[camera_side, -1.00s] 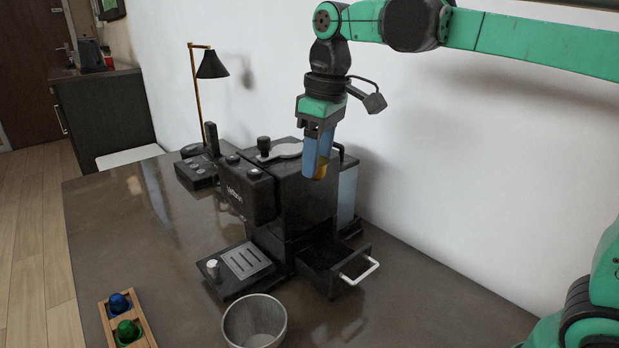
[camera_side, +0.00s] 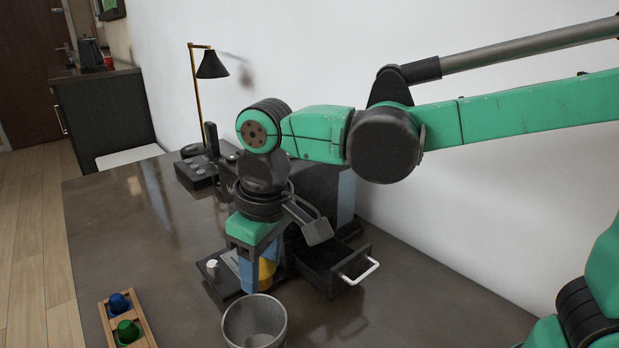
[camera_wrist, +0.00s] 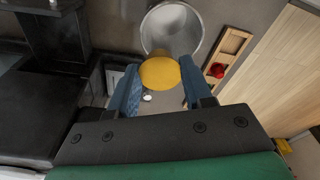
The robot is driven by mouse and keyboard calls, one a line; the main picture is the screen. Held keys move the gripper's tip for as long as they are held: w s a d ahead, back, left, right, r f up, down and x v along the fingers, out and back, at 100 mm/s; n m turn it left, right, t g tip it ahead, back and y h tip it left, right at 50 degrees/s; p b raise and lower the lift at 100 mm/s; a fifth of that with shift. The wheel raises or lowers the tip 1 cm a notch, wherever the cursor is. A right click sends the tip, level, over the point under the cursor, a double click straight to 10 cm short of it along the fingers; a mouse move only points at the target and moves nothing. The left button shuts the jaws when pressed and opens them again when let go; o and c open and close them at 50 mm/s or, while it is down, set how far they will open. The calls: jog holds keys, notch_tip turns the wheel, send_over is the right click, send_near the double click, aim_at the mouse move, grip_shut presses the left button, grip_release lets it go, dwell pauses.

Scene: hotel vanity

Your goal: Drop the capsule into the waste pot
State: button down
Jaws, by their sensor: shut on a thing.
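The yellow capsule (camera_wrist: 160,73) is held between the two blue fingers of my gripper (camera_wrist: 158,85) in the wrist view. In the side view the capsule (camera_side: 266,270) shows partly between the fingers of my gripper (camera_side: 258,280). The grey metal waste pot (camera_side: 255,322) stands on the counter at the front of the side view, just in front of and below my gripper. In the wrist view the pot (camera_wrist: 171,14) is open and looks empty, just beyond the capsule.
A black coffee machine (camera_side: 322,190) stands behind my gripper, with a pulled-out drawer (camera_side: 335,265) at right. A wooden rack (camera_side: 105,325) with blue (camera_side: 118,303) and green (camera_side: 128,331) capsules is left of the pot. A red capsule (camera_wrist: 216,71) shows in the wrist view.

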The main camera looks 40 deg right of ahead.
jog(key=shift+f, duration=0.3)
jog(key=shift+c, duration=1.4)
grip_release()
jog(key=shift+r, duration=0.1)
jog(key=shift+s+d+r, duration=0.1)
jog(key=shift+s+r, duration=0.05)
jog(key=shift+r, duration=1.2)
jog(key=shift+s+d+r, duration=0.1)
jog(key=shift+s+r, duration=0.05)
jog(key=shift+r, duration=1.2)
jog(key=s+d+f+m+t, duration=0.1)
jog(key=d+f+t, duration=0.1)
jog(key=d, duration=0.3)
jog(key=s+d+f+m+t, duration=0.1)
jog(key=d+f+m+t, duration=0.1)
jog(key=d, duration=0.3)
jog(key=s+d+f+m+t, duration=0.1)
jog(key=d+f+t, duration=0.1)
jog(key=d, duration=0.3)
jog(key=shift+d+m+h, duration=0.15)
jog(key=shift+m+h, duration=0.15)
